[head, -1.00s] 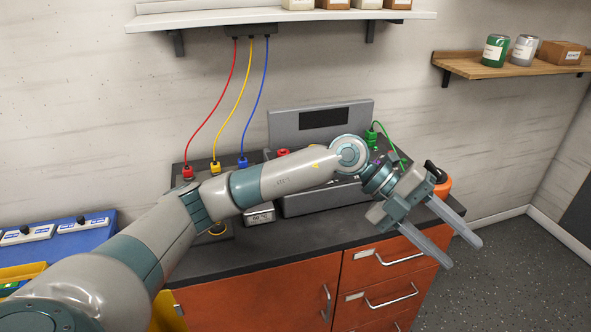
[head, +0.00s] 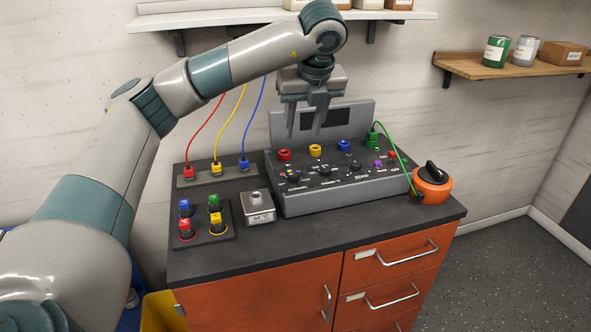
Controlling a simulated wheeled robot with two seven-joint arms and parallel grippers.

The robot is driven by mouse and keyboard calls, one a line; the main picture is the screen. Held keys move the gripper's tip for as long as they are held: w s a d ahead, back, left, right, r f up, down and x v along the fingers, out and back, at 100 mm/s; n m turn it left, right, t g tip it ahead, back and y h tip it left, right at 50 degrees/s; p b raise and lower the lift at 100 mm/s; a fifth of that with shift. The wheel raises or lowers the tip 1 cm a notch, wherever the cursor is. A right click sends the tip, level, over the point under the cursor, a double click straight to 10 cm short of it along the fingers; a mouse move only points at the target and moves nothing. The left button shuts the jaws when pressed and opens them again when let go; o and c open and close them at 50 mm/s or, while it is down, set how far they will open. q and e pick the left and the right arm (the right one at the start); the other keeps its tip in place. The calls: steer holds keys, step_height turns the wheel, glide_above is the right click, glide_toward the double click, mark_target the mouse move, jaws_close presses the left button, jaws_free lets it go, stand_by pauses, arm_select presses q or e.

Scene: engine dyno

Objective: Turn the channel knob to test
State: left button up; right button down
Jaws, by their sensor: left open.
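The grey console (head: 330,195) stands on the dark bench top with its sloped panel facing me. The channel knob (head: 293,177) seems to be the small black knob at the panel's left, above a label too small to read surely; its pointer setting is unclear. Two more black knobs, a middle one (head: 324,171) and a right one (head: 362,166), sit beside it. My left gripper (head: 304,132) is open and empty, fingers pointing down, above the panel's left part and apart from the knobs. My right gripper is not in view.
Red (head: 285,155), yellow (head: 315,150) and blue (head: 343,145) sockets line the panel's back. A green cable (head: 393,148) runs to an orange canister (head: 432,187). A holder with several colored plugs (head: 216,220) and a small grey box (head: 258,208) stand left. The front bench strip is clear.

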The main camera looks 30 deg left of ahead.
arm_select(q)
steer(key=shift+f, duration=0.2)
glide_toward(294, 174)
steer(key=f, duration=0.1)
steer(key=p+x, duration=0.1)
steer(key=x, duration=0.3)
steer(key=shift+a+p, duration=0.15)
steer(key=shift+p, duration=0.15)
steer(key=shift+x, duration=1.2)
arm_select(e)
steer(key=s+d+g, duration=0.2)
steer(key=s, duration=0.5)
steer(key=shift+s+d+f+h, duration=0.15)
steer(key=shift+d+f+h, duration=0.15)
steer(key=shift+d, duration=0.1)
arm_select(q)
steer(key=c, duration=1)
